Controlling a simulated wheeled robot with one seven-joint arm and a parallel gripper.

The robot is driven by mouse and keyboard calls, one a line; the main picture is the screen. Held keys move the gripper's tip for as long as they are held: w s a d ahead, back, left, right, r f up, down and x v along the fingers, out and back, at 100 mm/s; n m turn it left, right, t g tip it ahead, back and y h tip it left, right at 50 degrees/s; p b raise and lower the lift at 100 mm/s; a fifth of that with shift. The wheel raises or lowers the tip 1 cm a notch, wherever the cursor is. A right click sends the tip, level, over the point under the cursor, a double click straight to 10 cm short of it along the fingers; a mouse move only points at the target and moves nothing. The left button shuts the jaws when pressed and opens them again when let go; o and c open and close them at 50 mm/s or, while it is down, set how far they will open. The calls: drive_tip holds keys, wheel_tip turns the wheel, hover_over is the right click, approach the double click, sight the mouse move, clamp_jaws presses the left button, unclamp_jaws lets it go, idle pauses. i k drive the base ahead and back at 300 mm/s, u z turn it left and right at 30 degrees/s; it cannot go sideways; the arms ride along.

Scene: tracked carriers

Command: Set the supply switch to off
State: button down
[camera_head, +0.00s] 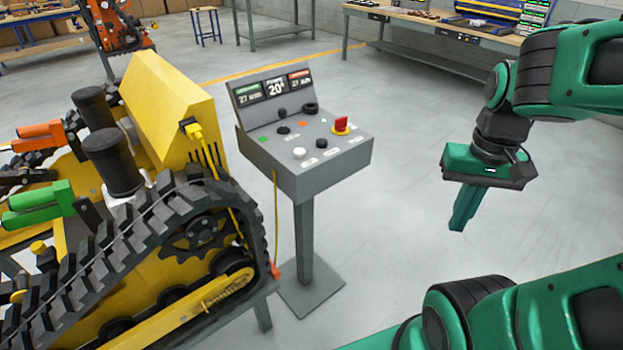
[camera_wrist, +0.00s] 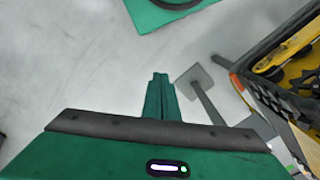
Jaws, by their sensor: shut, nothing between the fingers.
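A grey control console (camera_head: 330,180) stands on a post in the middle of the head view. On its sloped top, a red rotary switch on a yellow base (camera_head: 341,125) sits at the right; I take it for the supply switch. Its label is too small to read. My gripper (camera_head: 463,222) hangs to the right of the console, pointing down, apart from it, with its fingers together and empty. In the wrist view my gripper's fingers (camera_wrist: 161,82) are closed over bare floor. The console's post and foot plate (camera_wrist: 195,82) show to their right; the switch is not visible there.
A yellow tracked carrier (camera_head: 165,110) stands close at the console's left, with a yellow cable on its side. The console also has several black knobs, a white button (camera_head: 299,153) and a display (camera_head: 272,88). Workbenches (camera_head: 450,30) are at the back. Floor between gripper and console is clear.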

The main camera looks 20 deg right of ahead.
sight(340, 125)
drive_tip(key=z, duration=1.9)
drive_tip(key=k, duration=0.6)
drive_tip(key=u, duration=1.35)
drive_tip(key=i, duration=1)
